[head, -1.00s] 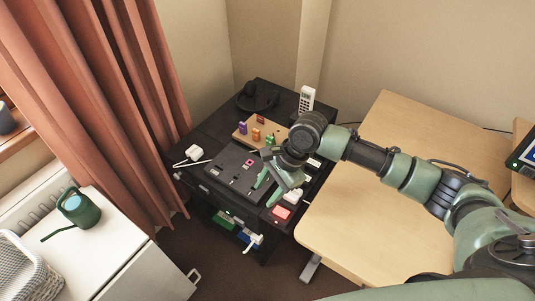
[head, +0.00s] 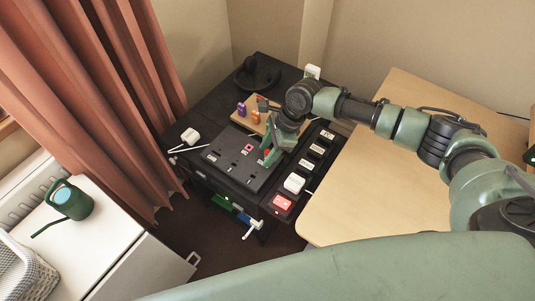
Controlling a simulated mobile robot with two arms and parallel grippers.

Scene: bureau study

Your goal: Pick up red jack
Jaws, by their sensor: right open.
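A wooden board (head: 232,116) on the black cabinet holds small coloured jacks. A purple jack (head: 241,109) and an orange jack (head: 256,117) stand on it. A small bit of red, likely the red jack (head: 274,108), shows at the board's back, mostly hidden by my right arm. My right gripper (head: 268,152) is open, pointing down over the black socket panel (head: 228,163), in front of the board. No jack shows between its fingers. A red-pink square (head: 265,146) on the panel is beside the fingers. My left gripper is out of view.
A strip with white labelled blocks (head: 294,183) and a red block (head: 282,202) runs right of the panel. The wooden desk (head: 350,190) is bare on the right.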

